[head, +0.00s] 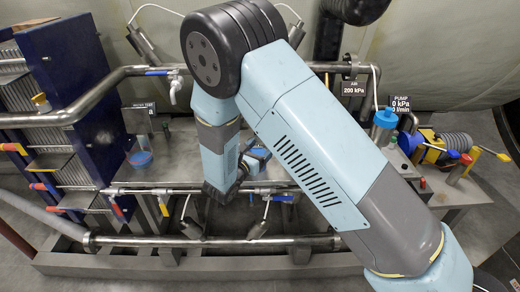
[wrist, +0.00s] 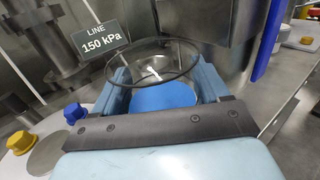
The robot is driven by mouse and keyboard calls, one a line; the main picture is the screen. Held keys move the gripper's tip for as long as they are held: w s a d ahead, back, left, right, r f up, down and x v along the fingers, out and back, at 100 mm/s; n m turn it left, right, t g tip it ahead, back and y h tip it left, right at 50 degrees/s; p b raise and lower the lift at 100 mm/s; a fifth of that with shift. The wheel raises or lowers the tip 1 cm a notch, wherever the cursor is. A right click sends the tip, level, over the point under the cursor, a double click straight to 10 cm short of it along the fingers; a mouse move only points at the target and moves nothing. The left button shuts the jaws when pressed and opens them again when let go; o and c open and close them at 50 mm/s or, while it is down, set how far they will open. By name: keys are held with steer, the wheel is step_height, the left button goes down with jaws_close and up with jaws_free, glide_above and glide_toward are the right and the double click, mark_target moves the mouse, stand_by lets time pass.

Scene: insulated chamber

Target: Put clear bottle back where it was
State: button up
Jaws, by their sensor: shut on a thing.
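My gripper (head: 254,160) hangs over the middle of the bench in the head view, partly hidden behind my arm. In the wrist view its two blue fingers (wrist: 166,88) are shut on a see-through round vessel, which I take as the clear bottle (wrist: 150,44). It has a thin dark rim, and a flat blue disc shows inside or below it. The bottle cannot be made out in the head view. Whether its base touches anything is hidden.
A clear container with blue in it (head: 141,158) stands on the bench at left. A blue-topped container (head: 384,124) stands at right. Pipes (head: 215,241) run along the front. The "LINE 150 kPa" sign (wrist: 100,40) is close to the left finger. A blue knob (wrist: 74,113) is lower left.

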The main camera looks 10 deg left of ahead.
steer(key=o, duration=1.3)
steer(key=v, duration=1.2)
steer(key=shift+r, duration=0.1)
